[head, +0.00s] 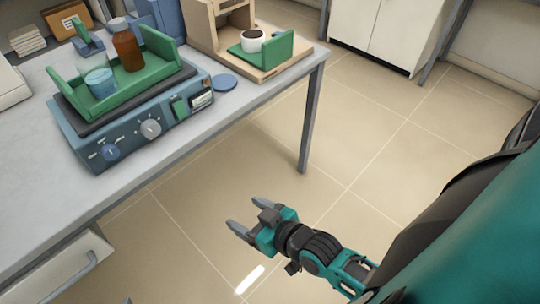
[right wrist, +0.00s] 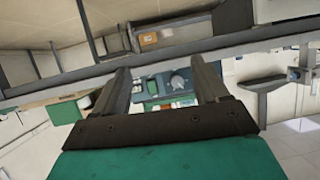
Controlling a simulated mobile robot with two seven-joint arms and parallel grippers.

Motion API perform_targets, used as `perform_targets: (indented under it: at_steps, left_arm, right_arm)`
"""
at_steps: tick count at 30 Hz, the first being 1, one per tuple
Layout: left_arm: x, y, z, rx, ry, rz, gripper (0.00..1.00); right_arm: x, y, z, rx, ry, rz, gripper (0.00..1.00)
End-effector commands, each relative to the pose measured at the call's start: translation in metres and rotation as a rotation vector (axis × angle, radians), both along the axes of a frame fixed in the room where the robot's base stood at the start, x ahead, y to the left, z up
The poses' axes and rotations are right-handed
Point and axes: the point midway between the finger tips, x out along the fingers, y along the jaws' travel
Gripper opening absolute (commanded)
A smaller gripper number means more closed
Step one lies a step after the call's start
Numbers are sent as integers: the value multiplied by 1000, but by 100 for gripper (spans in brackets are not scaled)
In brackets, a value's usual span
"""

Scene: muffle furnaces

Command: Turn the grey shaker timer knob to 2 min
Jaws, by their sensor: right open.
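The shaker (head: 75,140) is a blue box on the table at the left of the head view, with a dark top and a green tray. Its front face has a light grey knob (head: 151,128) and, left of it, a blue knob (head: 111,152). White marks surround the knobs, too small to read. My right gripper (head: 232,212) is open and empty, over the floor in front of the table, well apart from the shaker. Its fingers also show in the right wrist view (right wrist: 160,72), with small, unclear blue equipment seen between them. My left gripper is out of view.
A brown bottle (head: 127,50) and a beaker (head: 100,83) stand in the green tray (head: 160,45). A wooden stand (head: 275,72) holds a white cup (head: 252,40). The table edge and leg (head: 312,120) are nearby; floor is clear.

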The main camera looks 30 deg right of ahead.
Motion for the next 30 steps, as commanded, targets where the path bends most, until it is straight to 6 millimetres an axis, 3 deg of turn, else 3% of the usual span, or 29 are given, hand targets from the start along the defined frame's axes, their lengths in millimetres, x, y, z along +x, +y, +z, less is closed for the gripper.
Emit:
perform_targets:
  at_steps: [18,24,30]
  left_arm:
    - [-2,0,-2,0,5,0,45]
    - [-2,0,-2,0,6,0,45]
    - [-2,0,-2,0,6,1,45]
  right_arm:
    - [-10,-7,-10,-39,59,-5,74]
    - [-27,-23,-24,-104,149,-30,74]
    - [-28,-25,-26,-112,160,-36,74]
